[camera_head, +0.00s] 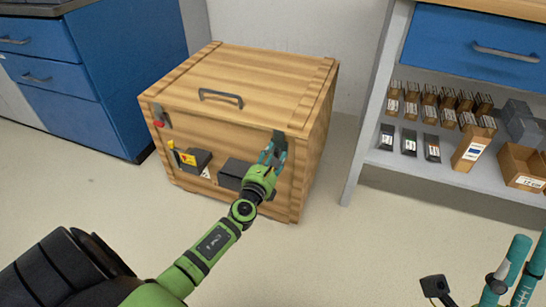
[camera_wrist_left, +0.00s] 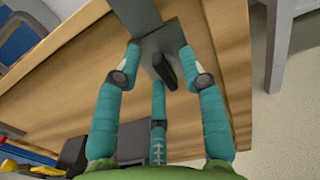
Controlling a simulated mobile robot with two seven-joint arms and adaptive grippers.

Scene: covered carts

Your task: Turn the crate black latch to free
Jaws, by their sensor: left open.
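The wooden crate (camera_head: 235,85) stands on the floor with its lid down and a grey handle on top. The black latch (camera_wrist_left: 162,70) sits on a grey metal plate (camera_wrist_left: 172,40) at the crate's front upper right corner; in the head view the plate (camera_head: 281,135) shows but my gripper covers most of the latch. My left gripper (camera_head: 274,150) is at that corner, open, with its teal fingers around the latch in the left wrist view (camera_wrist_left: 163,82). I cannot tell whether they touch it. My right gripper (camera_head: 516,275) is partly in view at the lower right, away from the crate.
A second latch with a red part (camera_head: 159,120) is at the crate's front left. Dark boxes (camera_head: 197,160) and a yellow item (camera_head: 188,158) show at its front. Blue drawers (camera_head: 110,70) stand left; a grey shelf (camera_head: 365,160) with small boxes stands right. The floor between is clear.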

